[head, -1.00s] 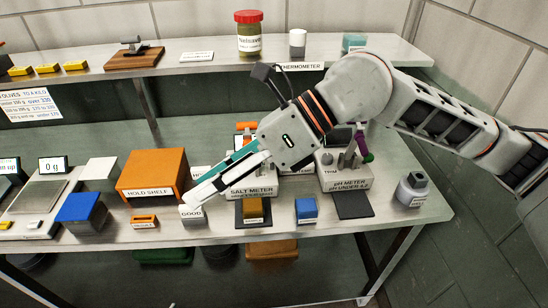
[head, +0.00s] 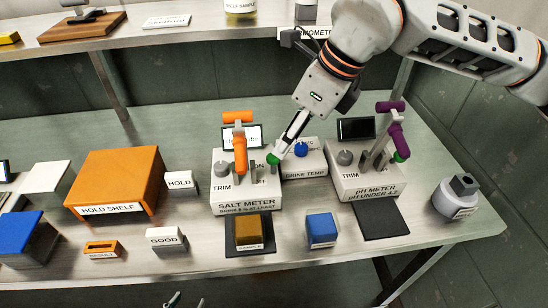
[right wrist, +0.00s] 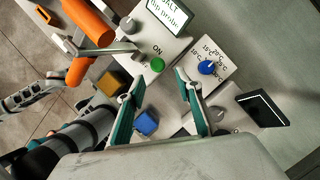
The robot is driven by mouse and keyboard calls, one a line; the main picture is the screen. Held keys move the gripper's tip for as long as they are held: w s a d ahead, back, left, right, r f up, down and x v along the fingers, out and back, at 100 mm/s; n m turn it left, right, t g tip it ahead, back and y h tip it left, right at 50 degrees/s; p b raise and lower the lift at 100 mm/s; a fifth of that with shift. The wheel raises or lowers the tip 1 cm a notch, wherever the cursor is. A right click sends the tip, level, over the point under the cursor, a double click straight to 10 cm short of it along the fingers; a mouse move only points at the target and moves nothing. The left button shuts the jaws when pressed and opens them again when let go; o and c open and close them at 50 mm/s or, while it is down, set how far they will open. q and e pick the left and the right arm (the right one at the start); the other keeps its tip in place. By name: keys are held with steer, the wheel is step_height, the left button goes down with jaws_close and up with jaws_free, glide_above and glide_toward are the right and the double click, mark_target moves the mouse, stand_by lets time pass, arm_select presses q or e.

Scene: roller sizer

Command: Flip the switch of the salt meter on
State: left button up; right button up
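The salt meter (head: 245,197) is a white box with a TRIM knob, an orange probe (head: 239,150) and a round green knob (head: 272,158). In the right wrist view the green knob (right wrist: 157,65) sits beside the word ON. The meter's screen (right wrist: 178,17) is lit and reads "dip probe". My right gripper (right wrist: 160,82) is open and empty, with its teal-padded fingers apart and the green knob just ahead of them. In the head view its fingertips (head: 281,153) are right beside the knob; I cannot tell whether they touch. My left gripper (head: 186,302) shows at the bottom edge, fingertips apart.
A brine temp unit (head: 304,158) with a blue knob stands just right of the salt meter. The pH meter (head: 365,180) with a purple probe is further right, its screen dark. A brown block (head: 249,232), a blue block (head: 321,230) and an orange hold shelf (head: 115,180) are nearby.

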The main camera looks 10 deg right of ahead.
mark_target(276, 159)
steer(key=x, duration=0.7)
steer(key=shift+s+a+f, duration=0.1)
steer(key=shift+a+f, duration=0.05)
steer(key=shift+f, duration=0.05)
jaws_close()
